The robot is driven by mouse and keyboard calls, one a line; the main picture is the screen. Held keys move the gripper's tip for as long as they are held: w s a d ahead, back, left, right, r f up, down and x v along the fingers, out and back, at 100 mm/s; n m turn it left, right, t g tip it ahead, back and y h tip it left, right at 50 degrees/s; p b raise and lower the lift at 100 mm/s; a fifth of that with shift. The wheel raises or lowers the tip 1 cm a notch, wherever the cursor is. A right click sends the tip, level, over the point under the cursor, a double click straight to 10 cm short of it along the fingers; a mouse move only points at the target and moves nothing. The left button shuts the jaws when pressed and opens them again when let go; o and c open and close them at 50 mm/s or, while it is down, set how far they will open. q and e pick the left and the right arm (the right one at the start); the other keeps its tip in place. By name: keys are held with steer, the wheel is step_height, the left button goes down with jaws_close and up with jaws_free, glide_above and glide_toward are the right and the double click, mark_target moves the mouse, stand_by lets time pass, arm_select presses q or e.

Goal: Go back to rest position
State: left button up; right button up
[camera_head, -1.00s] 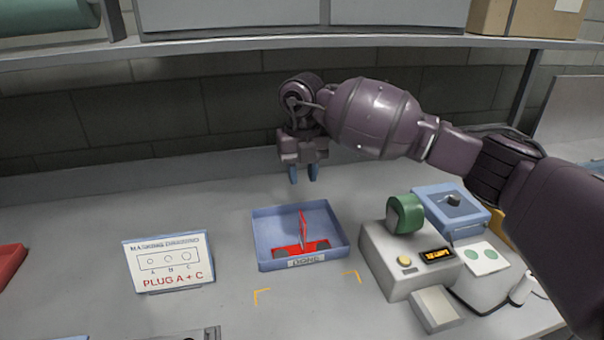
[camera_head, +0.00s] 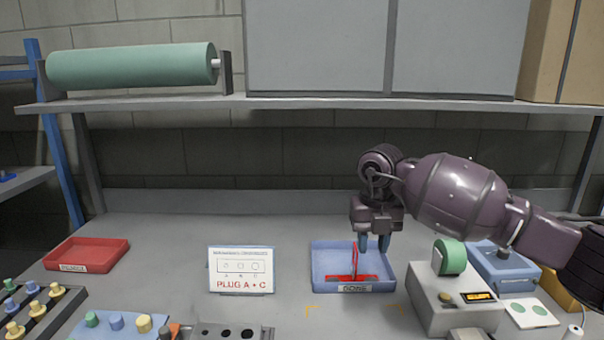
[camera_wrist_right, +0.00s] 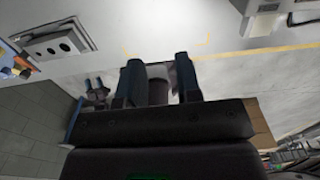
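My right gripper (camera_head: 374,244) hangs fingers-down in the head view, in front of the blue "DONE" tray's back right part in the picture. Its two blue fingertips are apart with no task object between them. The right wrist view also shows the two spread fingers (camera_wrist_right: 160,72). A red piece with an upright plate (camera_head: 354,264) lies in the blue tray (camera_head: 325,271). My left gripper is in neither view.
A white "PLUG A + C" sign (camera_head: 241,270) stands left of the tray. A grey device with a green roll (camera_head: 450,258) stands right, near my arm. A red tray (camera_head: 88,254) and several coloured plugs (camera_head: 36,302) are at left. A shelf (camera_head: 300,102) spans the back.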

steer(key=s+a+f+m+t+y, duration=0.1)
steer(key=s+a+y, duration=0.5)
steer(key=a+y, duration=0.25)
steer(key=s+a+f+m+y, duration=0.1)
steer(key=s+a+y, duration=0.5)
steer(key=a+y, duration=0.25)
steer(key=w+d+m+t+h, duration=0.1)
steer(key=d+m+t+h, duration=0.2)
steer(key=d+m+t, duration=0.95)
steer(key=s+d+f+m+t+h, duration=0.3)
steer(key=s+d+f+m+h, duration=0.2)
steer(key=d+f+m+h, duration=0.8)
steer(key=s+d+f+m+g+h, duration=0.1)
steer(key=s+d+f+m+g, duration=0.15)
steer(key=s+g, duration=0.45)
steer(key=s+d+f+m+g, duration=0.1)
steer(key=s+f+m+g, duration=0.2)
steer(key=s, duration=0.7)
steer(key=s+d+f+m+g+h, duration=0.1)
steer(key=s+f+m+g, duration=0.25)
steer(key=s, duration=0.55)
steer(key=w+f+n+t, duration=0.1)
steer(key=w+f+t, duration=0.6)
steer(key=f, duration=0.3)
steer(key=shift+w+d+f+t+y, duration=0.15)
steer(key=shift+w+f+t+y, duration=0.15)
steer(key=shift+f+t+y, duration=0.15)
